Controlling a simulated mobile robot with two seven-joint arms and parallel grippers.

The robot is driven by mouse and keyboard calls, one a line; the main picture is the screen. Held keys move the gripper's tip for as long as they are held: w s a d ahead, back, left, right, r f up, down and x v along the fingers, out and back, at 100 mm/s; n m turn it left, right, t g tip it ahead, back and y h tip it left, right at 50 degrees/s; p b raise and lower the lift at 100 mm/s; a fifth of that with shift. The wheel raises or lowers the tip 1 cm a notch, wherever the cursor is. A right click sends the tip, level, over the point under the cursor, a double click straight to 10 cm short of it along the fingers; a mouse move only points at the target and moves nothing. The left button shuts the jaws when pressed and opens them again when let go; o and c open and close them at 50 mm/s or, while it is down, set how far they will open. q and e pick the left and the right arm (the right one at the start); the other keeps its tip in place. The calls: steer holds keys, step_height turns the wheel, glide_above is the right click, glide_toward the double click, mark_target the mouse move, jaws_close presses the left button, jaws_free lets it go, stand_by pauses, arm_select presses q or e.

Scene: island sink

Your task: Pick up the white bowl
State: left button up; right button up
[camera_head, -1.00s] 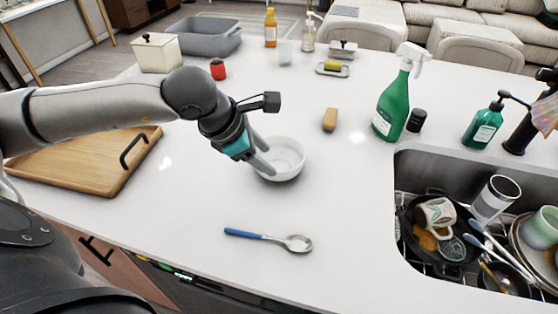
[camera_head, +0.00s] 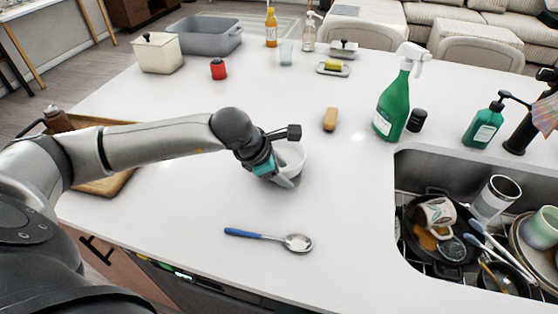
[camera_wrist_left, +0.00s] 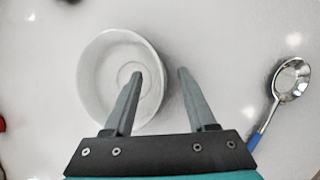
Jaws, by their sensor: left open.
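The white bowl (camera_head: 293,158) stands upright on the white counter, partly hidden behind my left gripper in the head view. In the left wrist view the bowl (camera_wrist_left: 97,72) looks empty and lies at the left. My left gripper (camera_head: 284,183) is open, pointing down at the bowl's near side. In the left wrist view the left gripper (camera_wrist_left: 160,74) has one finger over the bowl's inside and the other outside its rim, with the rim between them. I cannot tell whether a finger touches the bowl. My right gripper is not in view.
A blue-handled spoon (camera_head: 268,238) lies in front of the bowl. A brown sponge-like block (camera_head: 330,119) and green spray bottle (camera_head: 393,103) stand beyond. The sink (camera_head: 408,165) with dishes is at the right. A wooden board (camera_head: 106,186) lies under my left arm.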

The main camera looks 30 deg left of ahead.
arm_select(q)
jaws_close()
stand_by(0.4)
steer(key=shift+r, duration=0.1)
stand_by(0.9)
